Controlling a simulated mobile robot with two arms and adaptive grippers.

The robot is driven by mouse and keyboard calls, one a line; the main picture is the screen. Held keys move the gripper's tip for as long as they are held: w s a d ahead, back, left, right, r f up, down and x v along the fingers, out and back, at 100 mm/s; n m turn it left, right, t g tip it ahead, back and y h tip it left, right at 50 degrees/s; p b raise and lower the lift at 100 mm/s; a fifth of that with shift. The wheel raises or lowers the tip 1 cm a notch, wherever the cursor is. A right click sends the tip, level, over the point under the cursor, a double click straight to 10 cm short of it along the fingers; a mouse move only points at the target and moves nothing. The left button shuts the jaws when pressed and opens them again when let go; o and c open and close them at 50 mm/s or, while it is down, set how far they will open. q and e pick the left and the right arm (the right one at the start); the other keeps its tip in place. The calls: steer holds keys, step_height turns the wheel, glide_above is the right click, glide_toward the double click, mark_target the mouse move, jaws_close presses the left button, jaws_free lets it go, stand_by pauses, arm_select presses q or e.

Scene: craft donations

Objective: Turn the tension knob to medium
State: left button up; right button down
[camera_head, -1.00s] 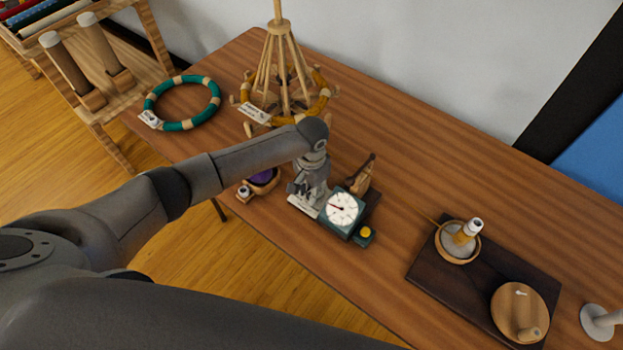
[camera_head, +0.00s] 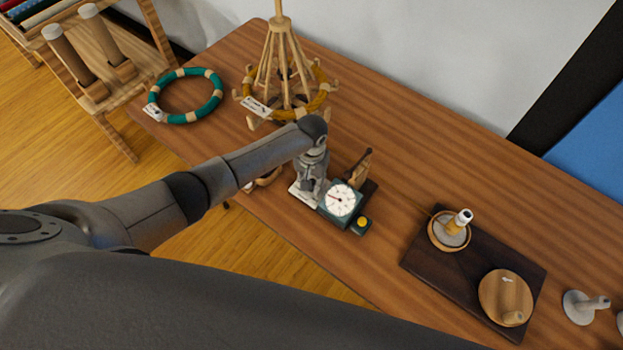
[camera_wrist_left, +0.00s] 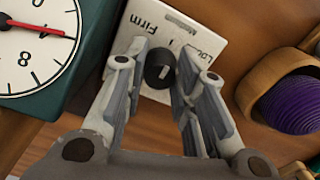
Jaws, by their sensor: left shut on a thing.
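The tension knob (camera_wrist_left: 158,70) is a small dark round knob with a pale mark, on a white label plate. The plate (camera_wrist_left: 193,27) shows "Firm" and part of a word starting "Lo" in the left wrist view; my fingers cover some of it. My left gripper (camera_wrist_left: 162,66) is shut on the knob, one finger on each side. In the head view my left gripper (camera_head: 309,187) points down over the plate (camera_head: 301,194), left of the teal dial box (camera_head: 341,201), and hides the knob. My right gripper is not in view.
The dial (camera_wrist_left: 30,45) sits close beside my left gripper. A wooden bowl with purple yarn (camera_wrist_left: 295,104) is on the other side. A wooden stand (camera_head: 285,75), a teal ring (camera_head: 213,102) and a dark board (camera_head: 463,265) lie around. The table's front edge is close.

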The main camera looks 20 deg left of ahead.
arm_select(q)
steer(key=o, duration=1.1)
steer(key=shift+c, duration=0.2)
step_height(320, 180, up, 12)
